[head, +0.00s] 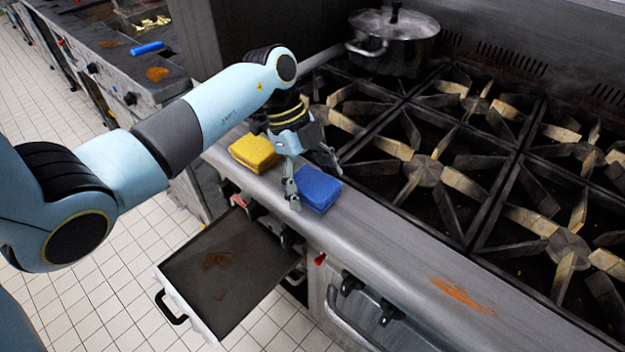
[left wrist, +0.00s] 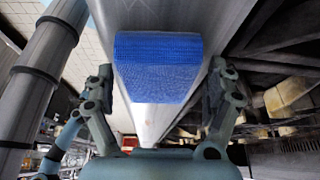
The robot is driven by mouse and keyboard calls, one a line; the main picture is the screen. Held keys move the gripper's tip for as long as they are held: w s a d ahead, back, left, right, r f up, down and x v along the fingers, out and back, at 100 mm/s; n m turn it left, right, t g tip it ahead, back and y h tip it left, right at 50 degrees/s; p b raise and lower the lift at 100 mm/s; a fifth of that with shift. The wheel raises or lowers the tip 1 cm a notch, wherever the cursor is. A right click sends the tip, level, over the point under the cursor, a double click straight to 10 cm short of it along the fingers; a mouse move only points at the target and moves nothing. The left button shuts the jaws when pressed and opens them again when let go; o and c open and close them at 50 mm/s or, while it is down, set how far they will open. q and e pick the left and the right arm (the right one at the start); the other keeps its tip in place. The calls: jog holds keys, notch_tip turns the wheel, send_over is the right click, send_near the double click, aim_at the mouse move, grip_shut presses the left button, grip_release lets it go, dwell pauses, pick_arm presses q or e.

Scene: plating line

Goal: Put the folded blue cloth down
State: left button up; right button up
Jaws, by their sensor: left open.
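The folded blue cloth (head: 318,188) rests on the steel front ledge of the stove in the head view. In the left wrist view the blue cloth (left wrist: 158,66) lies ahead of and between the two spread fingers. My left gripper (head: 311,182) is open, with a finger on either side of the cloth; it also shows in the left wrist view (left wrist: 163,95). I see gaps between the fingers and the cloth in the wrist view. My right gripper is not in view.
A yellow folded cloth (head: 254,152) lies on the ledge left of the blue one. A lidded pot (head: 392,42) stands on the back burner. An open drawer (head: 222,268) juts out below the ledge. The ledge right of the cloth is clear except for a rusty stain (head: 463,296).

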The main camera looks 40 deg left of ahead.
pick_arm(q)
jog(key=shift+a+r+b, duration=0.1)
jog(key=shift+r+b, duration=0.25)
jog(key=b+v, duration=0.1)
jog(key=v, duration=0.8)
jog(key=shift+w+a+r, duration=0.1)
jog(key=shift+w+r, duration=0.05)
jog(key=shift+r, duration=0.15)
jog(key=shift+a+r, duration=0.1)
jog(key=shift+r, duration=0.35)
jog(key=shift+f, duration=0.1)
